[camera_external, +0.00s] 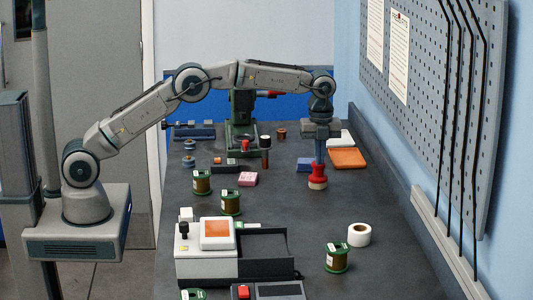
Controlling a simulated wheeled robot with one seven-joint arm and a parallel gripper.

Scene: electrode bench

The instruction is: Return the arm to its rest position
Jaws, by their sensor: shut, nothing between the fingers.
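My arm (250,75) reaches out from its base at the left and across the dark bench. Its wrist hangs straight down at the right side of the bench. My gripper (319,158) points down and is shut and empty. Its tips are right above a red object with a tan base (317,180). Whether the tips touch the top of that object I cannot tell.
An orange tray (348,158) and a blue block (305,165) lie close to my gripper. Green spools (337,257), a white roll (359,235) and a white-and-black machine (207,262) stand nearer. A pegboard wall (440,90) borders the right. The bench's middle has free room.

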